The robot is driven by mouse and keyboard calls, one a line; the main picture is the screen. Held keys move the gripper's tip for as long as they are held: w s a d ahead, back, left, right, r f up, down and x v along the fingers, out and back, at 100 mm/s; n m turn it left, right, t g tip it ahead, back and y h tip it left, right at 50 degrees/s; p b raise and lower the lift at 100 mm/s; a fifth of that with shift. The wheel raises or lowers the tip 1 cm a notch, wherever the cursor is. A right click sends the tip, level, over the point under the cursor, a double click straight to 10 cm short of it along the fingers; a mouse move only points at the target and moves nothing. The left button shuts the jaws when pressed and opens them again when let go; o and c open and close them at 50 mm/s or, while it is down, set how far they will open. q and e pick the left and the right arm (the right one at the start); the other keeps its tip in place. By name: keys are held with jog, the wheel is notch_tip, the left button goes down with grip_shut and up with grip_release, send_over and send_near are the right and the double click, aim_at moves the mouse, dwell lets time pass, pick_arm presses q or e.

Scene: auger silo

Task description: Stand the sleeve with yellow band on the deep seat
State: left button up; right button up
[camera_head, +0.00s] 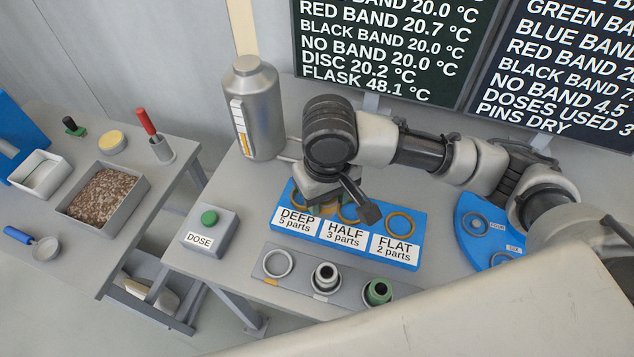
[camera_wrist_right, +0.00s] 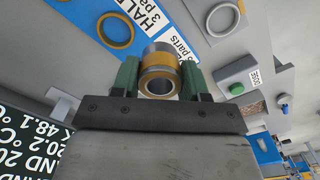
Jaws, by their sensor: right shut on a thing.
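My right gripper (camera_head: 328,203) is over the blue seat block (camera_head: 412,262), near its DEEP and HALF end. In the right wrist view its green fingers (camera_wrist_right: 158,78) are shut on a grey metal sleeve with a yellow band (camera_wrist_right: 158,58). In the head view the arm mostly hides the sleeve. The deep seat (camera_head: 297,200), behind the DEEP label (camera_head: 295,221), is partly covered by the gripper. In the wrist view the sleeve hides that seat, so I cannot tell whether they touch. My left gripper is not in view.
The half seat (camera_head: 348,214) and flat seat (camera_head: 401,224) show beside the gripper. In front, a grey tray (camera_head: 330,296) has an empty ring place (camera_head: 278,263), a dark-and-grey sleeve (camera_head: 326,277) and a green sleeve (camera_head: 378,291). A dose button box (camera_head: 209,232) and a metal flask (camera_head: 252,105) stand left.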

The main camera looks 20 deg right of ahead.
jog(key=w+f, duration=0.1)
jog(key=w, duration=0.1)
jog(key=w+a+f, duration=0.1)
jog(key=w, duration=0.1)
jog(key=w+a+f, duration=0.1)
jog(key=w+f, duration=0.1)
jog(key=w, duration=0.1)
jog(key=shift+w, duration=0.1)
jog(key=shift+w+d+f+p, duration=0.15)
jog(key=shift+w+f+p, duration=0.15)
jog(key=shift+w+f, duration=0.5)
jog(key=shift+f, duration=0.15)
notch_tip(320, 180, down, 2)
jog(key=shift+w+f+p, duration=0.1)
jog(key=shift+f+p, duration=0.15)
jog(key=shift+p, duration=0.05)
jog(key=shift+f, duration=0.45)
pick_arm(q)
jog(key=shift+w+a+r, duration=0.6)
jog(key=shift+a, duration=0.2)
